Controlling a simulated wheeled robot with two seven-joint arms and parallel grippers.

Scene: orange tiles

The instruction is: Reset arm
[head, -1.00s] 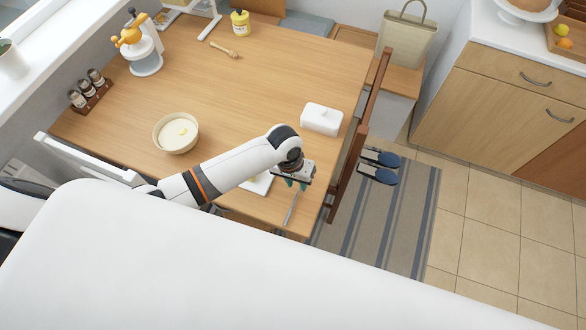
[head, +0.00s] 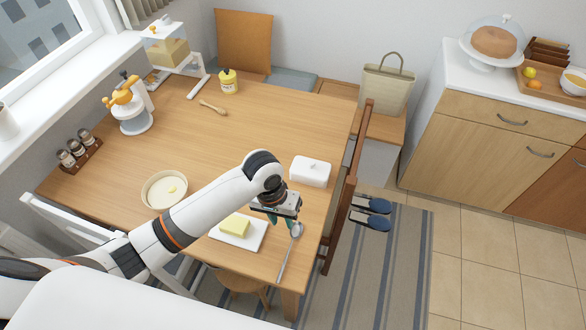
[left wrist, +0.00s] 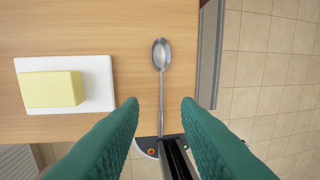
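My left gripper (head: 280,219) is above the right front part of the wooden table (head: 235,130), with its arm reaching across from the left. In the left wrist view its two green fingers (left wrist: 160,102) are spread apart with nothing between the tips. A metal spoon (left wrist: 161,60) lies on the table below and ahead of the fingers, and it also shows in the head view (head: 289,252). My right gripper does not show in either view.
A butter block (head: 235,225) sits on a white board (head: 250,240) left of the spoon. A bowl (head: 164,189), a white lidded dish (head: 311,171), a spice rack (head: 80,155) and a juicer (head: 132,105) stand on the table. A chair (head: 345,200) is close on the right.

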